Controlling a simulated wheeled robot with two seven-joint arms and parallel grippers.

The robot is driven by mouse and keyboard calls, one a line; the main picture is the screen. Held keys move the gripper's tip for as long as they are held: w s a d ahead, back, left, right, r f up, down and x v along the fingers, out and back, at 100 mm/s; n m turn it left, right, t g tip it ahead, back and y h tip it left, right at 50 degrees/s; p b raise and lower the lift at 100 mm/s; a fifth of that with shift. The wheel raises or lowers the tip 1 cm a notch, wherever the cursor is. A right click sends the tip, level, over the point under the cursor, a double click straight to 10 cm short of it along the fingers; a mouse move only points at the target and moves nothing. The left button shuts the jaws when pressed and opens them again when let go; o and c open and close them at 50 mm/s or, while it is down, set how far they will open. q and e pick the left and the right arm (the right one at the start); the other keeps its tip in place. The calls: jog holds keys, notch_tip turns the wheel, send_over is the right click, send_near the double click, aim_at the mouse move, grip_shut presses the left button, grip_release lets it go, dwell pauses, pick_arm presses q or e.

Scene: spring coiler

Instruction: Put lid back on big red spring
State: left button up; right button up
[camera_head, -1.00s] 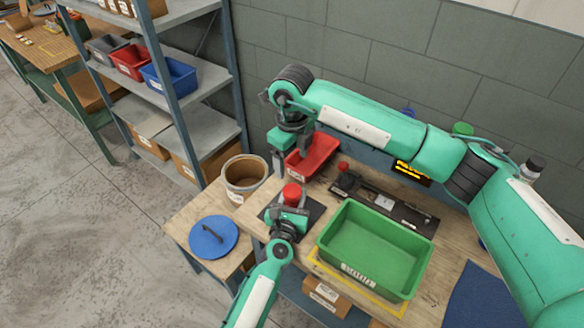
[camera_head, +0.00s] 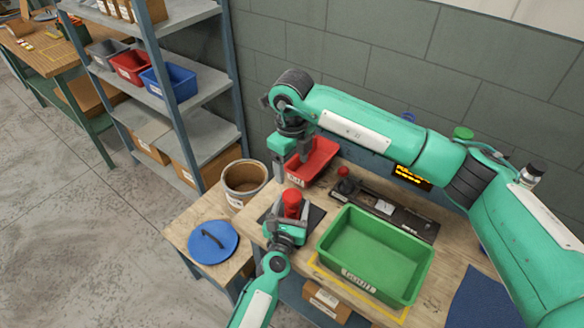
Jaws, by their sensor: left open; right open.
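A red cylindrical piece (camera_head: 292,201), which may be the big red spring, stands upright on a dark mat (camera_head: 314,217) on the workbench. My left gripper (camera_head: 290,217) is open right at its near side; I cannot tell whether the fingers touch it. A round blue lid (camera_head: 213,242) with a dark bar handle lies flat on the lower wooden table at left. A brown open-topped tub (camera_head: 244,178) stands behind the lid. My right gripper (camera_head: 291,168) is open, pointing down at the left end of a red bin (camera_head: 318,158). No spring coils are discernible.
A large empty green bin (camera_head: 372,250) fills the bench's middle. A dark fixture (camera_head: 400,212) with a red knob (camera_head: 344,172) lies behind it. A lit sign (camera_head: 411,177) is at the back. A metal shelf (camera_head: 205,88) stands at left.

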pick_arm(q)
jog(key=b+v, duration=0.2)
jog(key=v, duration=0.8)
jog(key=shift+s+f, duration=0.1)
jog(key=shift+s, duration=0.05)
pick_arm(e)
notch_tip(320, 180, down, 2)
jog(key=shift+f, duration=0.15)
pick_arm(q)
jog(key=shift+v, duration=0.8)
pick_arm(e)
jog(key=shift+f, duration=0.15)
jog(key=shift+s, duration=0.1)
